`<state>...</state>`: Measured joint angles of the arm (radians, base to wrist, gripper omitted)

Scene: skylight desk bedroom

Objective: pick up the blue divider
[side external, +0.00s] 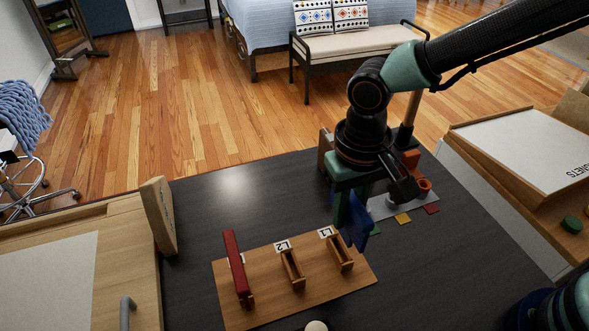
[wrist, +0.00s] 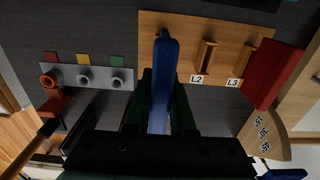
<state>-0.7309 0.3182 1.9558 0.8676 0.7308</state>
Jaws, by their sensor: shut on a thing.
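The blue divider (side external: 359,234) is a thin upright panel at the right end of the wooden slotted board (side external: 262,311). My gripper (side external: 348,214) is above the board's L1 end, shut on this divider. In the wrist view the blue divider (wrist: 166,60) stands between the two dark green fingers of my gripper (wrist: 163,92), its far end over the board (wrist: 222,30). The L1 slot (side external: 341,256) looks empty in the side view, with the divider to its right. I cannot tell how far the divider's lower edge is above the board.
A red divider (side external: 236,264) stands at the board's L3 end; the L2 slot (side external: 292,270) is empty. A grey plate with round fittings (wrist: 86,77) and coloured squares is beside the board. A wooden panel (side external: 160,217) stands left. The dark desk's back left is clear.

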